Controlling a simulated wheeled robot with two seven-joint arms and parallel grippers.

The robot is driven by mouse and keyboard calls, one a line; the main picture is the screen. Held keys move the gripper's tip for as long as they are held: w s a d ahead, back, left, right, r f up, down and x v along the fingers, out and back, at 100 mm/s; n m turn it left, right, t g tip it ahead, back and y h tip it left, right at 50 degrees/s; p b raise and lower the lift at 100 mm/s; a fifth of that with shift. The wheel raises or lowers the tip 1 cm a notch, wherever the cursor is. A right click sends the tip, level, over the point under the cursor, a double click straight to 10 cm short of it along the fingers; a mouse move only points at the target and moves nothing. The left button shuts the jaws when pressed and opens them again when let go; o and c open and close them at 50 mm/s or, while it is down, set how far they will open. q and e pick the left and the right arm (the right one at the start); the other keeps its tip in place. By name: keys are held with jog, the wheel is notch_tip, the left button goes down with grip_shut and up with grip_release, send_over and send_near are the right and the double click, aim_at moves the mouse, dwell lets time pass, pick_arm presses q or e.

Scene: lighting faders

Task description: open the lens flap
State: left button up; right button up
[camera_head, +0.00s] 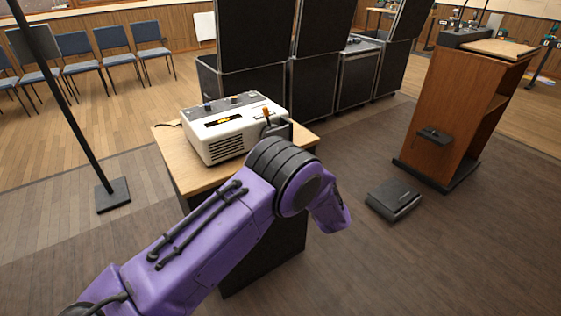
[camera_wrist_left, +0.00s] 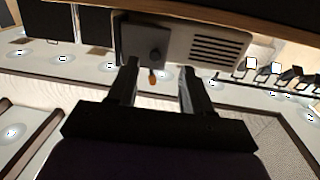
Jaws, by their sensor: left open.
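The white projector-like device (camera_head: 232,125) stands on a small table. A dark plate (camera_head: 279,129), apparently the lens flap, is on its right side with an orange tab (camera_head: 266,113) at its top. My left gripper (camera_wrist_left: 157,82) is open. The tab appears between its two fingers, nearer the left one; contact cannot be told. My right gripper is not in view.
The wooden tabletop (camera_head: 176,165) is mostly clear around the device. Black cases (camera_head: 255,88) stand behind it. A wooden lectern (camera_head: 455,110) and a black box on the floor (camera_head: 393,199) are at right. A dark pole stands on a base (camera_head: 112,194) at left.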

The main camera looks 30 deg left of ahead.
pick_arm(q)
jog(key=w+a+r+n+g+p, duration=0.1)
jog(key=w+a+r, duration=0.2)
jog(key=w+a, duration=0.2)
jog(key=a, duration=0.3)
jog(key=shift+w+a+n+g+y, duration=0.2)
jog(key=shift+a+n+g+y, duration=0.1)
jog(key=shift+a+n+y, duration=0.1)
grip_shut()
